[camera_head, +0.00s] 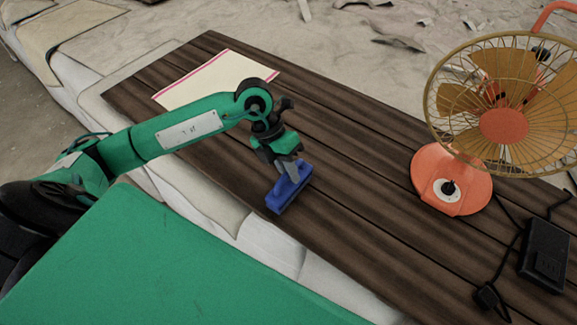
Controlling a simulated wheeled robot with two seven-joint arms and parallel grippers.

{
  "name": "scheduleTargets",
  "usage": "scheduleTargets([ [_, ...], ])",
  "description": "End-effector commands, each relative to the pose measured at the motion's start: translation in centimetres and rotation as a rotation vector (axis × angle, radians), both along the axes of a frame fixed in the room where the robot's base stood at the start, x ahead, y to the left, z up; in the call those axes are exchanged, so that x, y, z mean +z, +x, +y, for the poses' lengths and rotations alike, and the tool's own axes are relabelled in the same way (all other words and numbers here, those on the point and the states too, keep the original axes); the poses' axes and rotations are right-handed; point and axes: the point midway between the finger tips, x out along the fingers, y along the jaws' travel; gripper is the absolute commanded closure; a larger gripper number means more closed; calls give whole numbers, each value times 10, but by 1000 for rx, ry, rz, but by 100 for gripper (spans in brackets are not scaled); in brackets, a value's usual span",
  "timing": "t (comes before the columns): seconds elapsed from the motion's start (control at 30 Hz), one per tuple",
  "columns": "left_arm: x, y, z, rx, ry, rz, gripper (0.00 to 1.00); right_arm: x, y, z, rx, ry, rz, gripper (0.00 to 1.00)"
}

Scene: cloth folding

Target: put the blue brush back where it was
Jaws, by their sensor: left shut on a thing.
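The blue brush (283,194) is a small blue block near the front edge of the dark wooden table (370,200). My left gripper (290,170) is above it, pointing down, with its fingers shut on the upper side of the brush. I cannot tell whether the brush touches the tabletop or is held just above it. A white cloth with a pink border (205,85) lies flat at the table's far left, behind my left arm. My right gripper is not in view.
An orange fan (453,180) with a gold wire cage stands at the right of the table. A black box (546,253) with a cable and plug (487,297) lies at the right front. The boards between brush and fan are clear.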

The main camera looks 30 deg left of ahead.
Motion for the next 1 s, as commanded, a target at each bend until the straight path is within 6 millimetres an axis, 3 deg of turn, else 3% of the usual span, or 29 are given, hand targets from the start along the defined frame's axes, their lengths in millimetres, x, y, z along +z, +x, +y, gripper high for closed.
scheduleTargets([
  [0.3,-4,0,0,1,0,-2,100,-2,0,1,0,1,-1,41],
  [0.33,-4,0,0,0,1,-1,84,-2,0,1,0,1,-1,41],
  [0.43,-3,0,0,0,1,-1,64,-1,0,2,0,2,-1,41],
  [0.77,0,0,0,0,1,-1,64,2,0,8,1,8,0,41],
  [1.0,25,4,17,2,3,-7,64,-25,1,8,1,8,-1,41],
])
